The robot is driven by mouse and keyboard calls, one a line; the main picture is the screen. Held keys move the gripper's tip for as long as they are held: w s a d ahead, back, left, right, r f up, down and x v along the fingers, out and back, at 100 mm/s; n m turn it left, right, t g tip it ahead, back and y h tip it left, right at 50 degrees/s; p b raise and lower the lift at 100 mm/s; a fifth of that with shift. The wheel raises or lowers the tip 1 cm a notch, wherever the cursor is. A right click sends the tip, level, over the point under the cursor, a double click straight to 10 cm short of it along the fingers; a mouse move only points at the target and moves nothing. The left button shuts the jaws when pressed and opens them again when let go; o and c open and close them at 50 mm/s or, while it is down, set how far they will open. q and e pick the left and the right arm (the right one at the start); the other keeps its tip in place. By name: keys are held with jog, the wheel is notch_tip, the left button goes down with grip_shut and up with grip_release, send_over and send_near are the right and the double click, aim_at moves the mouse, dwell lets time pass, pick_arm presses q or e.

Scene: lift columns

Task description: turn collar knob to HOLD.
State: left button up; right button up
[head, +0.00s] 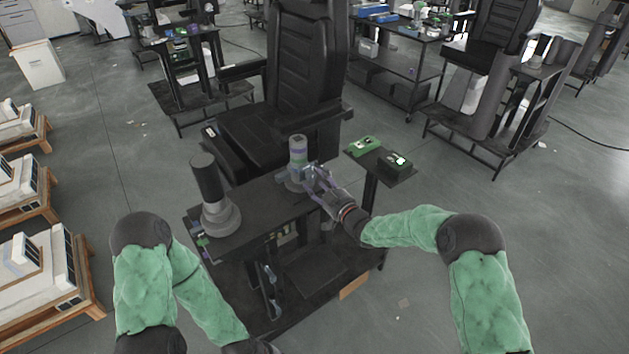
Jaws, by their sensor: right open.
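Two lift columns stand on a black bench top (262,206). The left column (208,180) is tall and black on a wide grey stepped base (220,220).
A black padded chair (305,65) stands right behind the bench. A small side shelf (385,165) with green devices is right of my right gripper. White units on wooden pallets (45,285) line the left. Grey floor is open at the right.

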jog(key=shift+x, duration=1.4)
grip_shut()
